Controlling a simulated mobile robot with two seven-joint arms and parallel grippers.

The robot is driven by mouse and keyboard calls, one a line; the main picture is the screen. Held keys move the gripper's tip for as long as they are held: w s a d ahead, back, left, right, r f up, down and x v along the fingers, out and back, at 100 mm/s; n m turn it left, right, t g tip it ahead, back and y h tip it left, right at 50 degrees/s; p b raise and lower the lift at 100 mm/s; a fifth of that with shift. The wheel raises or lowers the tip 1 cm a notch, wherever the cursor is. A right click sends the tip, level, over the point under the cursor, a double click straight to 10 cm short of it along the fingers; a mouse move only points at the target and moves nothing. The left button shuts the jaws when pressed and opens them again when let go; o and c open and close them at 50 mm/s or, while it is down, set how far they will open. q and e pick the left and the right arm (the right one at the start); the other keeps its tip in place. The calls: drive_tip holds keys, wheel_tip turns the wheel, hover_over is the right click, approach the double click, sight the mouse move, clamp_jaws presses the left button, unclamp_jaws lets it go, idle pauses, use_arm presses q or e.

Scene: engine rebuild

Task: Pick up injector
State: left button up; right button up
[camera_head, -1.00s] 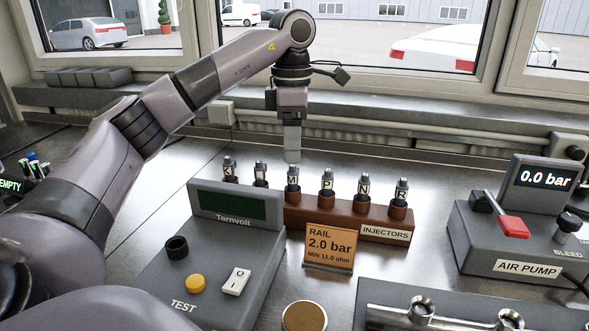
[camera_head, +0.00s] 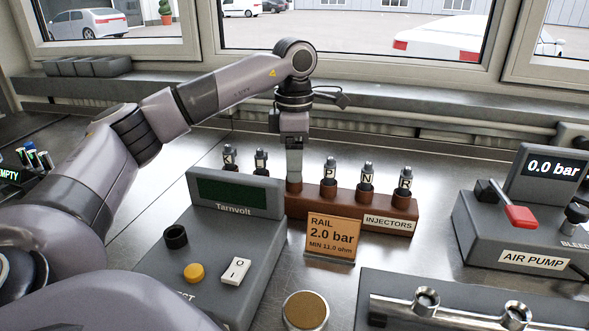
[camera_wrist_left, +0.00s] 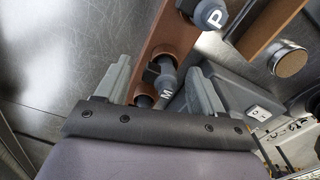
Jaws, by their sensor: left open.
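The brown injector rack (camera_head: 338,205) holds a row of dark injectors with lettered tops. My left gripper (camera_head: 294,172) points down over the third socket from the left. It hides the injector there in the head view. In the left wrist view the injector marked M (camera_wrist_left: 166,80) stands in its socket between the two open fingers of my left gripper (camera_wrist_left: 160,70), with a gap visible on each side. The injector marked P (camera_wrist_left: 211,16) is beside it, outside the fingers. Injectors P (camera_head: 330,173), N (camera_head: 366,172) and R (camera_head: 405,179) stand to its right. My right gripper is not in view.
The Tarnvolt tester (camera_head: 215,240) stands in front of the rack at left. An orange rail sign (camera_head: 331,236) stands close in front. The air pump (camera_head: 515,235) is at right, and a metal rail (camera_head: 450,308) lies at the front. The bench behind the rack is clear.

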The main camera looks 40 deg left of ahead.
use_arm(q)
drive_tip(key=c, duration=1.1)
drive_tip(key=shift+r, duration=0.15)
